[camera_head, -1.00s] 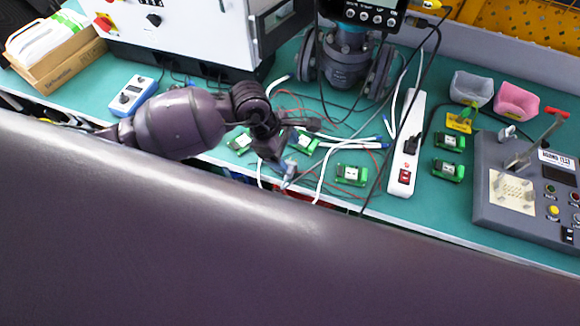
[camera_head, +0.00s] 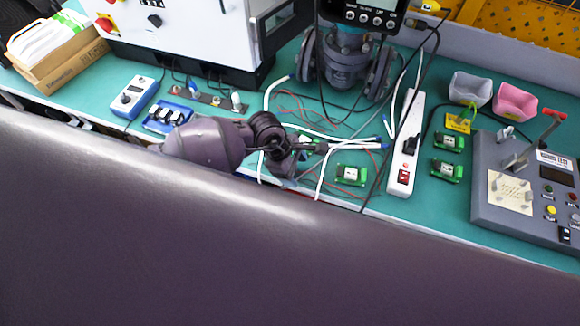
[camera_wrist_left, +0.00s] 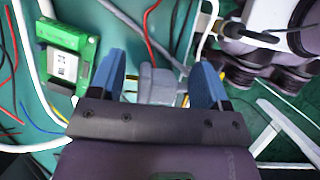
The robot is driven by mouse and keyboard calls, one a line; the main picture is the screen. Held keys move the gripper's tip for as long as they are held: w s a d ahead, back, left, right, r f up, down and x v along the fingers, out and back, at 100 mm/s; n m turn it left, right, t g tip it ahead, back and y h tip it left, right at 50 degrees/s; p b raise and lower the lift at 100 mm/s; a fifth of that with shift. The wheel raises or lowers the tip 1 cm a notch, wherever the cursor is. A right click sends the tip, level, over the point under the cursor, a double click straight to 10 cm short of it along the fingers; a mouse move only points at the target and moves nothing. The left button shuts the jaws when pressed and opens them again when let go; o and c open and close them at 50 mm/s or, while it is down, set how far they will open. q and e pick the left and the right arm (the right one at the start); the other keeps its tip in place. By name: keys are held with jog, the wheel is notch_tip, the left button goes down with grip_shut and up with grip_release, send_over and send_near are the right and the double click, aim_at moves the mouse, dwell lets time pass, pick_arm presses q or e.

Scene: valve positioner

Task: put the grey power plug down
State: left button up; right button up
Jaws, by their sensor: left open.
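In the left wrist view the grey power plug (camera_wrist_left: 160,86) is between the two blue fingers of my left gripper (camera_wrist_left: 158,82). The fingers are spread, and a gap shows on each side of the plug. I cannot tell whether the plug rests fully on the surface beneath. In the head view my left gripper (camera_head: 285,158) is low over the front edge of the green bench (camera_head: 225,125), and the plug is not clearly visible there. My right gripper is not in view.
White cables (camera_head: 322,176) and thin red wires lie around the gripper. A green module (camera_head: 351,174) and a white power strip (camera_head: 405,145) are to the right. A grey control box (camera_head: 500,205) stands far right.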

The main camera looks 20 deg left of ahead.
pick_arm(q)
jog(key=c, duration=1.1)
jog(key=shift+r, duration=0.15)
notch_tip(320, 180, up, 20)
jog(key=shift+f+b, duration=0.1)
jog(key=shift+b, duration=0.4)
